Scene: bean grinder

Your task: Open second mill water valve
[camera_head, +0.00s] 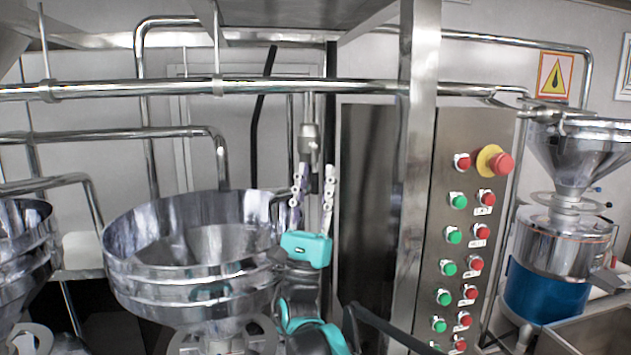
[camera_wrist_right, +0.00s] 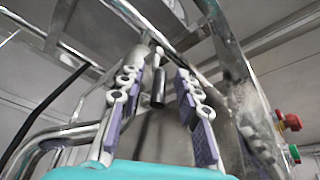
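The water valve (camera_head: 309,142) is a grey metal fitting on a thin vertical pipe behind the second mill's steel hopper (camera_head: 125,270). In the right wrist view its dark handle (camera_wrist_right: 158,88) hangs down between my finger pads. My right gripper (camera_head: 316,174), with a teal body and pale linked fingers, points upward just below the valve. Its fingers are apart, one on each side of the handle in the wrist view (camera_wrist_right: 160,76). I see no clear contact; the handle's lower part is partly hidden in the head view. My left gripper is not in view.
A steel control panel (camera_head: 478,135) with red and green buttons stands right of a steel post (camera_head: 417,150). A horizontal pipe (camera_head: 270,87) crosses above the hopper. Another hopper (camera_head: 22,240) is at far left, and a grinder with a blue base (camera_head: 545,292) is at right.

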